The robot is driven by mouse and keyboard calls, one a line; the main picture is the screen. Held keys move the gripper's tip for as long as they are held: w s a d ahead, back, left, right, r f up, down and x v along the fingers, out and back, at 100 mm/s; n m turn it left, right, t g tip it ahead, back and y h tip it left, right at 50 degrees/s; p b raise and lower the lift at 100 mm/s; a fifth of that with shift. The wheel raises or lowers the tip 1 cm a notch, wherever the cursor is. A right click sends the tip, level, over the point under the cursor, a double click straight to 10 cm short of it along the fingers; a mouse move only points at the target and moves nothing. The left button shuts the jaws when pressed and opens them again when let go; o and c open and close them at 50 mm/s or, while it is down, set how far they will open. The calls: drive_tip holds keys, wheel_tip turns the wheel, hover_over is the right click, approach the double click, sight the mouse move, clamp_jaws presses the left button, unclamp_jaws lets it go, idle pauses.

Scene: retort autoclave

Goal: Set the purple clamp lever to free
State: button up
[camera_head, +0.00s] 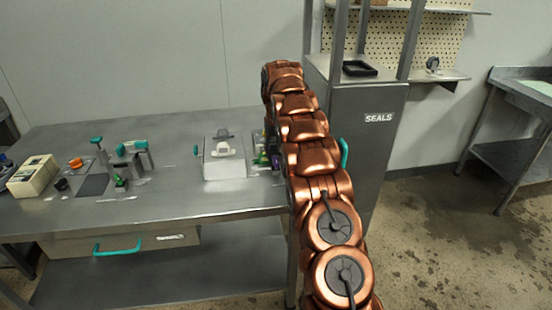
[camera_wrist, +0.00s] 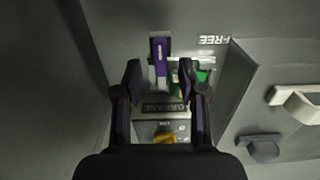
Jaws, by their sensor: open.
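The purple clamp lever (camera_wrist: 160,47) shows in the wrist view just beyond my fingertips, between them, with a pale metal part below it. White lettering reading FREE (camera_wrist: 214,40) is on the surface to its right. My gripper (camera_wrist: 159,75) is open, with a finger on each side of the lever's line; I cannot tell whether either finger touches it. In the head view a small purple part (camera_head: 263,159) shows at the table's right end, and my copper-coloured arm hides most of that spot and my gripper.
A green part (camera_wrist: 203,75) sits right of the lever, near my right finger. A grey box (camera_head: 225,168) with a white handle stands close by on the table. The SEALS cabinet (camera_head: 378,140) stands behind my arm.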

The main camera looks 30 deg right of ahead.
sight(276, 160)
drive_tip(key=shift+f, duration=1.45)
clamp_jaws()
